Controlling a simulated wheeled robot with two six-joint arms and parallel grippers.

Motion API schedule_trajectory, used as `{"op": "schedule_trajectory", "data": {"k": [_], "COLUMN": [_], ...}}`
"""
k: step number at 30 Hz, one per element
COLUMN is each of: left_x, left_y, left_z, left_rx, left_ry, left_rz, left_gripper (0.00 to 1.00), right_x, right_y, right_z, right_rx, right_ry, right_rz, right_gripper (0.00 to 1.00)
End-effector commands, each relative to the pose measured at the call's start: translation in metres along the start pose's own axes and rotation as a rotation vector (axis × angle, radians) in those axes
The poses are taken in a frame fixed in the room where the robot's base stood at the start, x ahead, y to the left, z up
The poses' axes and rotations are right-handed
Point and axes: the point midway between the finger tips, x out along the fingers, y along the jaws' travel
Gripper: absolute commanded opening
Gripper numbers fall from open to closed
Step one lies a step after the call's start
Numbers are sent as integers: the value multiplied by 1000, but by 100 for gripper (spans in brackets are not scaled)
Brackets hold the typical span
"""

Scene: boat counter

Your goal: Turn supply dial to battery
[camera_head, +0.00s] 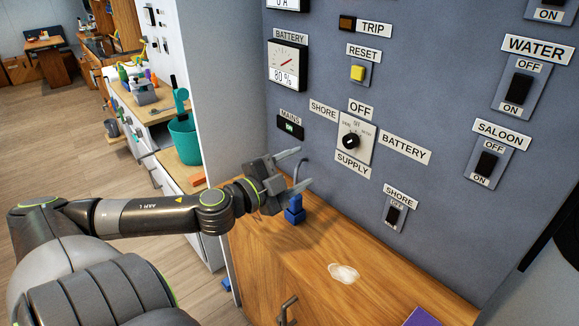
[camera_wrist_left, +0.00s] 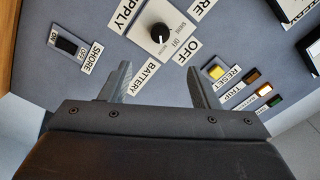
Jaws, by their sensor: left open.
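The supply dial (camera_head: 351,141) is a black round knob on a white plate on the grey wall panel. SHORE is labelled at its left, OFF above, BATTERY at its right and SUPPLY below. I cannot tell clearly which way its pointer faces. The dial (camera_wrist_left: 160,34) also shows at the top middle of the left wrist view, beyond the fingertips. My left gripper (camera_head: 302,168) is open and empty, left of and a little below the dial, apart from it. In the left wrist view the gripper (camera_wrist_left: 159,82) has its fingers spread wide. My right gripper is not in view.
A shore switch (camera_head: 394,214), a yellow reset button (camera_head: 358,73) and a mains indicator (camera_head: 290,127) surround the dial. A blue object (camera_head: 295,212) stands on the wooden counter (camera_head: 300,255) below my gripper. A whitish patch (camera_head: 343,273) lies on the counter.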

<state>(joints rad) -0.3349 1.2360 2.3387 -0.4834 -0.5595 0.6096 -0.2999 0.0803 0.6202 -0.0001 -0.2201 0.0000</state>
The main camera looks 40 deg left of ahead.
Motion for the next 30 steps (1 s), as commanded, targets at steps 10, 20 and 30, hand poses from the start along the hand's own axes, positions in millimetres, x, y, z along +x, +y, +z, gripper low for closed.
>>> {"op": "schedule_trajectory", "data": {"k": [10,20,30], "left_x": [-17,-18,-18], "left_y": [0,0,0], "left_z": [-1,-1,1], "left_rx": [-1,-1,-8], "left_ry": [2,3,-6], "left_rz": [2,2,-4], "left_gripper": [56,56,56], "right_x": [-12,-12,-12], "right_y": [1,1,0], "right_z": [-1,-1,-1], "right_rx": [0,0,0], "right_ry": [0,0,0], "right_rz": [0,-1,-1], "right_gripper": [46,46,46]}}
